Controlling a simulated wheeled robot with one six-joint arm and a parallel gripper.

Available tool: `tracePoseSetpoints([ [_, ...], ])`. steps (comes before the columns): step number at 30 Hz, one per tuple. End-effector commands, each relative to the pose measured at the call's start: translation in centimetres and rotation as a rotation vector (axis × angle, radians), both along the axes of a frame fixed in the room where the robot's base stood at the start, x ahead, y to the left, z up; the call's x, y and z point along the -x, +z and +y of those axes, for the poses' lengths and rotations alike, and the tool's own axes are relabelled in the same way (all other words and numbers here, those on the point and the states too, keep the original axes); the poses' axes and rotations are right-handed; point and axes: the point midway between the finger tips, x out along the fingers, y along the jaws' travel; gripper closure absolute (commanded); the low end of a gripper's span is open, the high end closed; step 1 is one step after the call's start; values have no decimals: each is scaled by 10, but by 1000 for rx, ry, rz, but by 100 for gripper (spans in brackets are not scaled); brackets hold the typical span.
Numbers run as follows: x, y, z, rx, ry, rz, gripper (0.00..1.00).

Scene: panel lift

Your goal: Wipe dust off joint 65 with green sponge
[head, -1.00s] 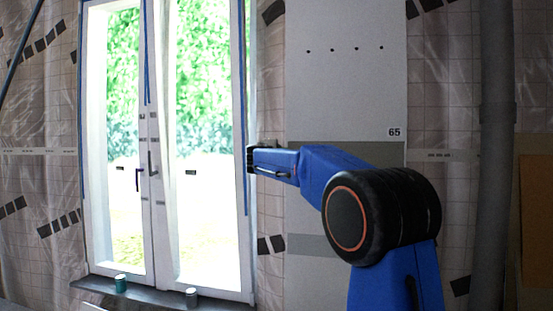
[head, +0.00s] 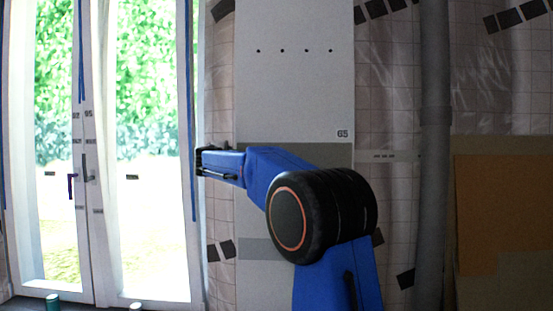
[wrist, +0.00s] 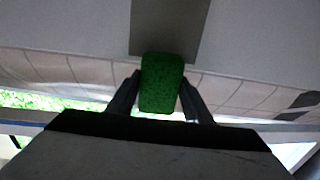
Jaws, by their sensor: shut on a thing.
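My gripper (wrist: 160,92) is shut on a green sponge (wrist: 161,80) in the wrist view, with one finger on each side of it. In the head view my gripper (head: 203,162) is at the left end of my blue arm, near the panel's left edge; the sponge cannot be made out there. The light panel marked 65 (head: 295,100) stands on the wall with a row of several dark dots. A grey-brown band (head: 330,155) crosses it below the number, partly behind my arm. In the wrist view a grey strip (wrist: 170,25) lies just beyond the sponge; contact cannot be told.
A white-framed glass door (head: 150,200) is at the left, with cans (head: 53,301) at its foot. A grey vertical pipe (head: 433,150) and a brown board (head: 495,215) are at the right. Plastic sheeting (head: 390,100) covers the wall between panel and pipe.

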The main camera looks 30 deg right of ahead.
Motion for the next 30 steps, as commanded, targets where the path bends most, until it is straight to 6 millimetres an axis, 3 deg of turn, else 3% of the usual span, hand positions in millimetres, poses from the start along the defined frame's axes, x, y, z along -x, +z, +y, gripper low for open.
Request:
tracePoseSetpoints([
  [30,-5,0,-3,0,0,0,77],
])
